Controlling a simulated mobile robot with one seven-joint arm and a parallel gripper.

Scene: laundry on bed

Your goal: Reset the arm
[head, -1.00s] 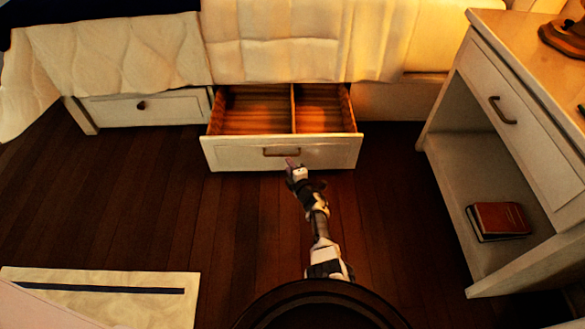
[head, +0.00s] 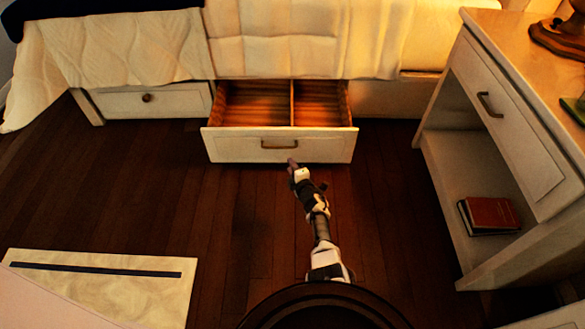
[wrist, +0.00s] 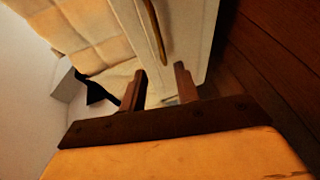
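My gripper (head: 292,164) is just in front of the open under-bed drawer (head: 230,150), near its handle (head: 279,145) but apart from it. In the wrist view my gripper (wrist: 160,88) shows two dark fingers spread with a gap between them and nothing held. The drawer front (wrist: 190,35) and its handle (wrist: 155,30) lie beyond the fingers there. The drawer is pulled out, has a divider, and looks empty inside.
A second drawer (head: 150,103) under the bed (head: 300,45) at left is closed. A nightstand (head: 470,200) with a red book (head: 490,215) on its shelf stands at right. A pale rug (head: 120,285) lies at lower left. Dark floor (head: 150,195) is clear between.

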